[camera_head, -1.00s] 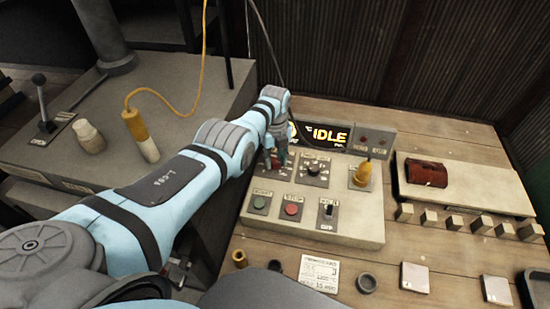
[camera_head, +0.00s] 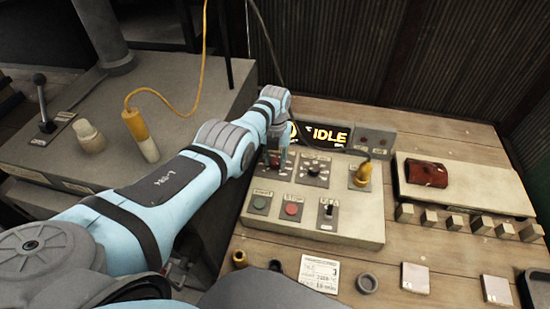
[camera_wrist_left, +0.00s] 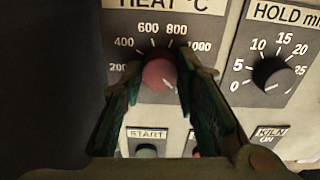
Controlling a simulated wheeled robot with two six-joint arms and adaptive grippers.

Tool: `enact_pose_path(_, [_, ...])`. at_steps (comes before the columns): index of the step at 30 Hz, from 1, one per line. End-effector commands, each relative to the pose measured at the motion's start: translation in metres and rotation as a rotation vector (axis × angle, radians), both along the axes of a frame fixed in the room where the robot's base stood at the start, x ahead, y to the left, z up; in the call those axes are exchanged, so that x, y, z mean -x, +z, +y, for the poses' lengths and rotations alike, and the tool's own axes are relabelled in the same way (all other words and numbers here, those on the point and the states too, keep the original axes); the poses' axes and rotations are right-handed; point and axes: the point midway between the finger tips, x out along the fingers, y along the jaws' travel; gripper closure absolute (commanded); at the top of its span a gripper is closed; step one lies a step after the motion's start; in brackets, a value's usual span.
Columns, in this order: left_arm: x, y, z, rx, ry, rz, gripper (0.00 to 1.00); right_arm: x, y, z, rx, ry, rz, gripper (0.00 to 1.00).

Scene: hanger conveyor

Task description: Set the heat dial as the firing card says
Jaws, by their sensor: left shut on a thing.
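The red heat dial (camera_wrist_left: 160,73) sits between the fingers of my left gripper (camera_wrist_left: 163,88) in the left wrist view. The fingers are shut on the dial from both sides. Its white mark points to the lower right, below the 1000 label; any label there is hidden by the finger. In the head view my left gripper (camera_head: 273,160) reaches down onto the panel's upper left and covers the dial. The firing card (camera_head: 319,272) lies flat on the bench in front of the panel; its print is too small to read surely. My right gripper is out of view.
The control panel (camera_head: 350,225) also bears a black hold dial (camera_wrist_left: 272,73), green and red buttons, a kiln switch (camera_head: 328,209) and a yellow plug (camera_head: 362,174). The display (camera_head: 325,134) reads IDLE. A red-brown block (camera_head: 427,173) lies on a pale slab at right.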

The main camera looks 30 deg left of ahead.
Motion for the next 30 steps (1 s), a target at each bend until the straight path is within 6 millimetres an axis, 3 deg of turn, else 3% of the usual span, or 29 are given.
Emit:
enact_pose_path(12, [-0.001, 0.001, 0.0, 0.0, -0.009, -0.004, 0.99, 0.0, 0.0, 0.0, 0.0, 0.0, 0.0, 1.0])
enact_pose_path(13, [-0.001, 0.001, 0.0, 0.0, -0.009, -0.004, 0.68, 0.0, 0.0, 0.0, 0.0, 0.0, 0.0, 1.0])
enact_pose_path(17, [-0.001, 0.001, 0.0, 0.0, -0.009, -0.003, 0.51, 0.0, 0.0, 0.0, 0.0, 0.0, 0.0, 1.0])
enact_pose_path(26, [-0.001, 0.001, 0.0, 0.0, -0.008, -0.002, 0.51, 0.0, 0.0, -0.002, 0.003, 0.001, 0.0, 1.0])
enact_pose_path(30, [-0.002, 0.011, 0.0, 0.0, -0.008, -0.004, 0.51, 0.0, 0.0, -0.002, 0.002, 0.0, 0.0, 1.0])
